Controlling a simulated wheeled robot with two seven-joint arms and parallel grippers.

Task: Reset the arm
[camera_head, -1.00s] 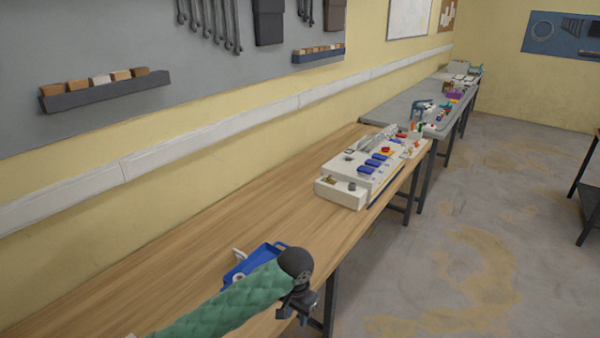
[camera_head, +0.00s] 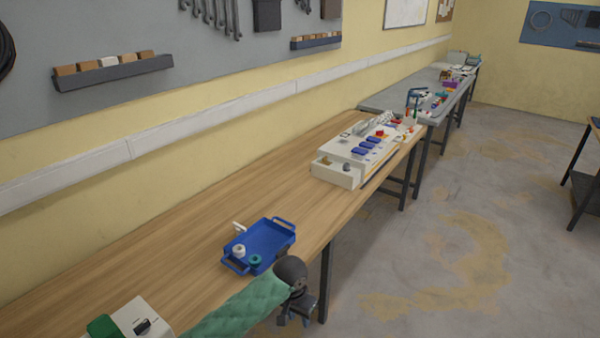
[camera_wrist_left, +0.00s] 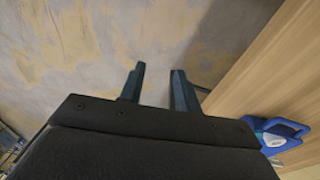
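My left arm (camera_head: 240,308) in its green sleeve comes in from the bottom left of the head view. My left gripper (camera_head: 297,315) hangs past the table's front edge, in front of the blue tray. In the left wrist view its two fingers (camera_wrist_left: 158,85) stand apart with nothing between them, over the floor. My right gripper is in neither view.
A blue tray (camera_head: 270,240) with a white and a green round piece stands on the wooden table (camera_head: 200,230). A white box (camera_head: 142,316) is at bottom left, a white panel unit (camera_head: 345,168) farther back. Floor (camera_head: 430,250) at right is clear.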

